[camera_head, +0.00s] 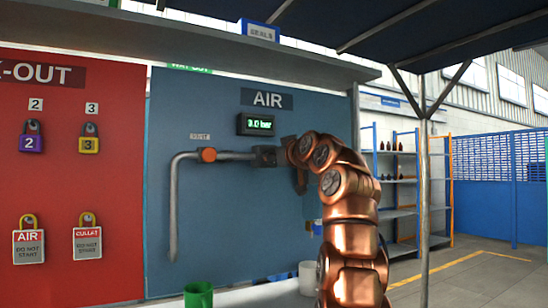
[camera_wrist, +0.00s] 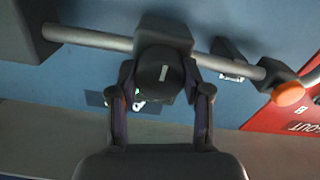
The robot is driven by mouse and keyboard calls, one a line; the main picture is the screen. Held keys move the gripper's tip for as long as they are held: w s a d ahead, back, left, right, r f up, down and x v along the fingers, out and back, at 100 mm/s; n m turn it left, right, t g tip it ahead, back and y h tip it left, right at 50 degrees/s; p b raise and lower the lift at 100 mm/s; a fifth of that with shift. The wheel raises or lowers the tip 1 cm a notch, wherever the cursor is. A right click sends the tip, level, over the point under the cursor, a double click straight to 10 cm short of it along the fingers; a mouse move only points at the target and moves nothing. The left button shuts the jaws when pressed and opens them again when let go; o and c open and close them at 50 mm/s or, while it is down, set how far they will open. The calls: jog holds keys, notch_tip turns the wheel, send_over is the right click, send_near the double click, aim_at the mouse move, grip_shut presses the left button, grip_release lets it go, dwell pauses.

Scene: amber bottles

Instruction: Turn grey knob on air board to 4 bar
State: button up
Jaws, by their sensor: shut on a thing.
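The blue air board (camera_head: 215,215) stands ahead under an AIR sign. Its dark display (camera_head: 255,125) shows green digits that look like 3.0 bar, small and slightly blurred. The knob (camera_wrist: 160,75) looks dark grey, round, with a pale mark on its face; it sits on a dark regulator body on the pipe in the wrist view. My gripper (camera_wrist: 162,88) has one finger on each side of the knob and is shut on it. In the head view my copper arm covers the knob and most of the gripper; the dark regulator body (camera_head: 266,156) shows just left of it.
A grey pipe (camera_head: 174,210) runs across the board and bends down at the left. An orange fitting (camera_head: 207,154) sits on it, also in the wrist view (camera_wrist: 288,93). The red lock-out board (camera_head: 65,190) with padlocks is left. A green mug (camera_head: 198,294) stands below.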

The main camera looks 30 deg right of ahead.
jog(key=shift+m, duration=0.4)
jog(key=shift+s+r, duration=0.1)
jog(key=shift+r, duration=0.05)
dwell(0.4)
